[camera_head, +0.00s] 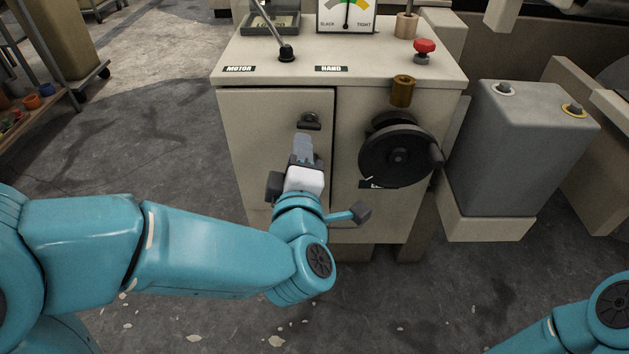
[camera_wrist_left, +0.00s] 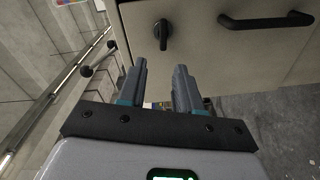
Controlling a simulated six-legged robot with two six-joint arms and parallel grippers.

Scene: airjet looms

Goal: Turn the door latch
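The door latch (camera_head: 309,121) is a small black turn knob near the top of the beige cabinet door (camera_head: 262,125). In the left wrist view the latch (camera_wrist_left: 162,33) lies just beyond the fingertips, roughly in line with the gap between them. My left gripper (camera_head: 303,140) is in front of the door, just below the latch in the head view. In the left wrist view its two grey fingers (camera_wrist_left: 161,67) stand apart with nothing between them. No contact with the latch shows. My right gripper is out of view; only part of its arm shows at bottom right.
A black bar handle (camera_wrist_left: 265,20) is on the door beside the latch. A black handwheel (camera_head: 397,155) stands out right of the door. A red button (camera_head: 424,47) and a lever (camera_head: 286,52) are on top. A grey box (camera_head: 520,150) stands at right.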

